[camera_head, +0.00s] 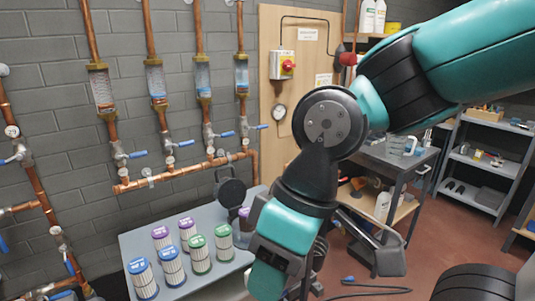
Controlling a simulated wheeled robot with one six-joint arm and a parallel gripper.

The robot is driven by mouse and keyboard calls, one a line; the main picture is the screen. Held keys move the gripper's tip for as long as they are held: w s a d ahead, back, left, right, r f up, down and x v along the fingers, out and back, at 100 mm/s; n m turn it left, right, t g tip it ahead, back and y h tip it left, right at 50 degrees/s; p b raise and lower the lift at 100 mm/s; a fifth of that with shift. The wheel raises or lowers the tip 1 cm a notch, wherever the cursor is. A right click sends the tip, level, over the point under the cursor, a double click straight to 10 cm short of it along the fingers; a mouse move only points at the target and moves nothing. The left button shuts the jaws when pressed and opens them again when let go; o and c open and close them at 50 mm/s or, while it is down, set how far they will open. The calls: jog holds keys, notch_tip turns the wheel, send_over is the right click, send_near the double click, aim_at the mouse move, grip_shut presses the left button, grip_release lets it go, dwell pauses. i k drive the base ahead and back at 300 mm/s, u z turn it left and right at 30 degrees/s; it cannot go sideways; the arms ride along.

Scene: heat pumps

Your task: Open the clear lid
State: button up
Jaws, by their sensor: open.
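I cannot make out a clear lid anywhere in the head view; it may be hidden behind my arm. My teal and black arm reaches in from the upper right and bends down through the middle of the picture. Its wrist hangs in front of the right end of a grey table (140,246).
Several canisters with blue, green and purple tops, such as this blue-topped one (143,279), stand on the table. A dark round part (231,192) is behind them. Copper pipes (185,170) line the wall. A workbench (400,160) and grey shelves (485,165) stand at right.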

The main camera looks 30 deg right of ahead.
aim_at(232, 193)
jog(key=z, duration=0.25)
jog(key=i, duration=1.2)
jog(key=u, duration=0.45)
